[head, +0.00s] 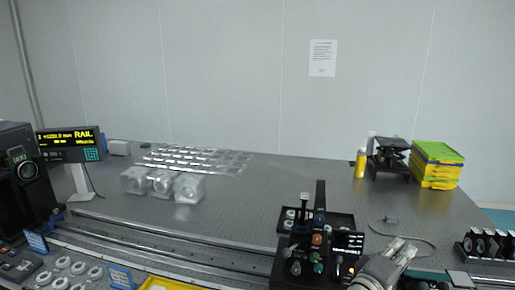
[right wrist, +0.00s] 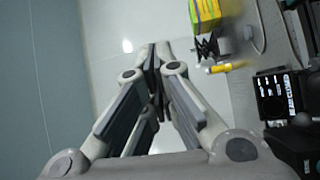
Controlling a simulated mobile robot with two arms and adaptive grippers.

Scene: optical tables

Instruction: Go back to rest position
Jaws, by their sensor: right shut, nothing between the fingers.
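My right gripper (head: 390,260) shows at the bottom edge of the head view, right of the black optical mount with knobs (head: 318,240). In the right wrist view my right gripper (right wrist: 157,58) has its fingertips together with nothing between them. The wrist view shows the yellow bottle (right wrist: 218,69) and the stacked green and yellow trays (right wrist: 205,14) beyond the fingertips. My left gripper is in neither view.
The optical table (head: 250,205) is bare in its middle. Clear plastic-wrapped parts (head: 160,183) and a clear tray sheet (head: 195,158) lie at left. A display (head: 70,143) stands far left. Stacked trays (head: 437,165) and a yellow bottle (head: 361,163) stand back right.

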